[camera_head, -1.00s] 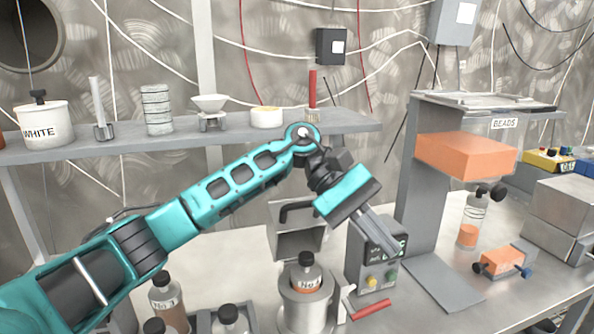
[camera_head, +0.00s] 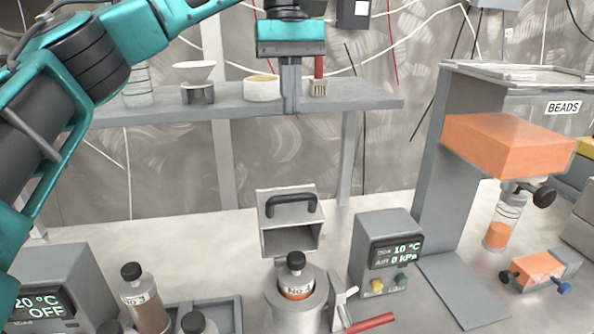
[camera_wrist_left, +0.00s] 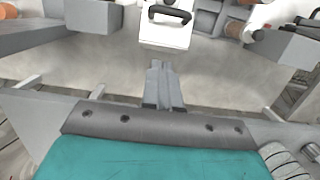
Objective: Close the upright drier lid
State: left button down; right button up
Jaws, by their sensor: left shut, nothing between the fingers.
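The drier is a grey cylinder (camera_head: 297,312) on the bench with a black-capped bottle (camera_head: 296,275) standing in its mouth. Its box-shaped lid (camera_head: 290,222) stands upright behind the mouth and carries a dark handle (camera_head: 291,204). In the left wrist view the lid (camera_wrist_left: 165,33) is at the top, with its handle (camera_wrist_left: 170,15) near the upper edge. My left gripper (camera_head: 290,110) points down in front of the shelf, well above the lid and apart from it. Its fingers are together and empty; they also show in the left wrist view (camera_wrist_left: 160,65). My right gripper is not in view.
A control box reading 10 °C (camera_head: 387,252) stands right of the drier, and a red lever (camera_head: 370,323) lies in front. A brown bottle (camera_head: 146,303) stands left. The grey shelf (camera_head: 370,97) runs behind my gripper. An orange block (camera_head: 505,142) is at right.

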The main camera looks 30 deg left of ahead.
pick_arm(q)
jog(key=b, duration=0.2)
send_near(298, 207)
jog(key=shift+s+f+b, duration=0.2)
jog(key=shift+f+b, duration=0.15)
jog(key=shift+f, duration=0.75)
jog(key=shift+s+d+f, duration=0.25)
jog(key=shift+s+d, duration=0.15)
jog(key=shift+s, duration=0.05)
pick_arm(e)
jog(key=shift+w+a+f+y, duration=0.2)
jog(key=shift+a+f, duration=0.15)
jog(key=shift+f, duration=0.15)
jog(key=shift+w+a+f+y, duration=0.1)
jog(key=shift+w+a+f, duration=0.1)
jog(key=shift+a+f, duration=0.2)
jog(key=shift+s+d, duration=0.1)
